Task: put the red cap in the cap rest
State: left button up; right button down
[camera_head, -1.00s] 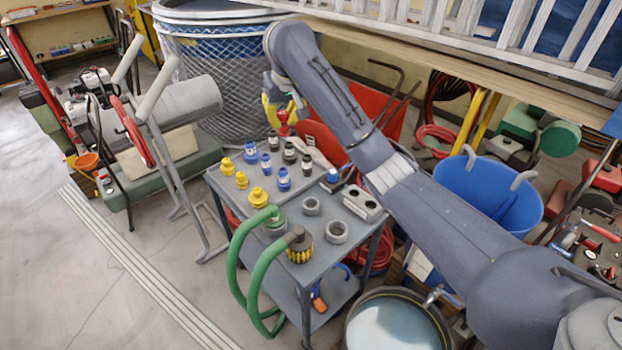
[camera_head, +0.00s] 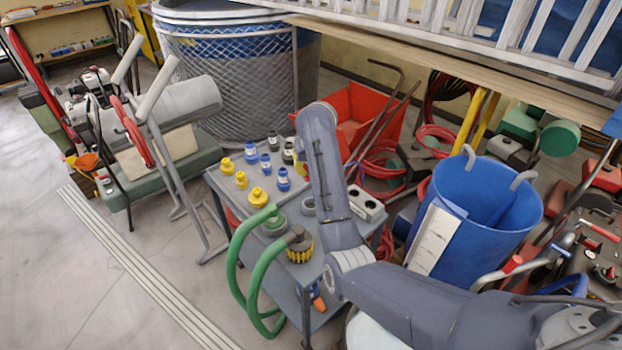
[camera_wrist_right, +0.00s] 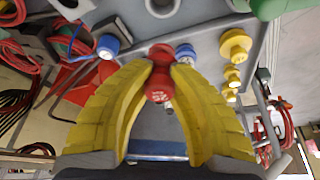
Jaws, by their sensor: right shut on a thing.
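The red cap (camera_wrist_right: 160,85) is gripped between the yellow fingers of my right gripper (camera_wrist_right: 160,68), above the grey cart in the right wrist view. In the head view only a sliver of yellow finger of the right gripper (camera_head: 299,168) shows behind my forearm, and the red cap is hidden there. A grey block with two round openings (camera_head: 366,203) stands on the right side of the cart top; I cannot tell whether it is the cap rest. My left gripper is not in view.
The cart top (camera_head: 232,196) holds several yellow fittings (camera_head: 258,197), blue fittings (camera_head: 283,179) and dark-topped ones. Green hoses (camera_head: 243,240) hang over its front. A blue tub (camera_head: 480,210) stands to the right, a red bin (camera_head: 365,115) behind.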

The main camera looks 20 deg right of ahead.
jog(key=f, duration=0.1)
jog(key=s+f, duration=0.1)
jog(key=f, duration=0.1)
jog(key=shift+s+d+f, duration=0.15)
jog(key=shift+s+f, duration=0.1)
jog(key=shift+f, duration=2.35)
jog(key=shift+s+f, duration=0.1)
jog(key=shift+f, duration=1.95)
jog(key=c, duration=1.3)
grip_release()
jog(key=shift+r, duration=0.1)
